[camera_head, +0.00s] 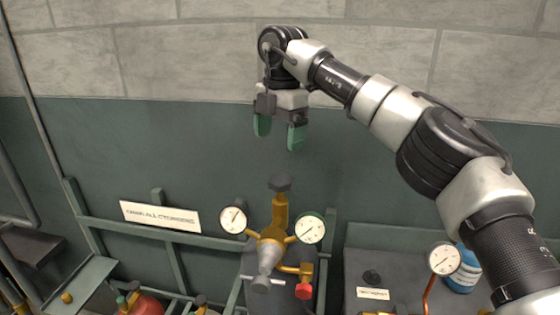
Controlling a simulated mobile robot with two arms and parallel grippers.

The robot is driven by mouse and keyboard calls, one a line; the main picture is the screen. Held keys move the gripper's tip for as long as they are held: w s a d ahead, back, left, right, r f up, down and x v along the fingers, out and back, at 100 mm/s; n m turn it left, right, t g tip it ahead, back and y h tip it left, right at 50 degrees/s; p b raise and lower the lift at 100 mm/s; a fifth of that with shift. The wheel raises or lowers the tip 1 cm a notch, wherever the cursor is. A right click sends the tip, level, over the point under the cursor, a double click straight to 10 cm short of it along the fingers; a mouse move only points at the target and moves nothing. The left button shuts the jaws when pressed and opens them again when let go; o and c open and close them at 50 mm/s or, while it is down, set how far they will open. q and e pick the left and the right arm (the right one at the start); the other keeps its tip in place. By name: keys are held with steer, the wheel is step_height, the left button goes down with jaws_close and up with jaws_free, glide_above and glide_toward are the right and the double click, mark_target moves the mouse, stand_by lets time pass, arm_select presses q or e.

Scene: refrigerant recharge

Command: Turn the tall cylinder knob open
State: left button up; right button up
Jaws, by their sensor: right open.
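The tall cylinder (268,296) stands at the bottom centre of the head view, dark grey, with a brass valve on top. Its dark knob (280,184) sits at the top of the brass stem (280,212). Two round gauges, a left one (233,219) and a right one (310,229), flank the valve. My right gripper (279,138) points down with green fingertips apart. It is open and empty, and shows above the knob in the picture, apart from it. My left gripper is not in view.
A green rail frame (170,233) with a white sign (160,216) runs left of the cylinder. A red cylinder (146,304) stands low at left. A grey unit at right has a gauge (444,259) and a blue bottle (463,270) beside it. The wall behind is bare.

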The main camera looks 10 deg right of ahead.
mark_target(280, 179)
steer(key=shift+m+h, duration=0.4)
steer(key=shift+m, duration=0.3)
steer(key=f+p, duration=0.1)
steer(key=f, duration=0.4)
steer(key=f+p, duration=0.1)
steer(key=f, duration=0.4)
steer(key=shift+w+d+f+p, duration=0.15)
steer(key=shift+d+f+p, duration=0.05)
steer(key=shift+p, duration=0.15)
steer(key=c, duration=0.9)
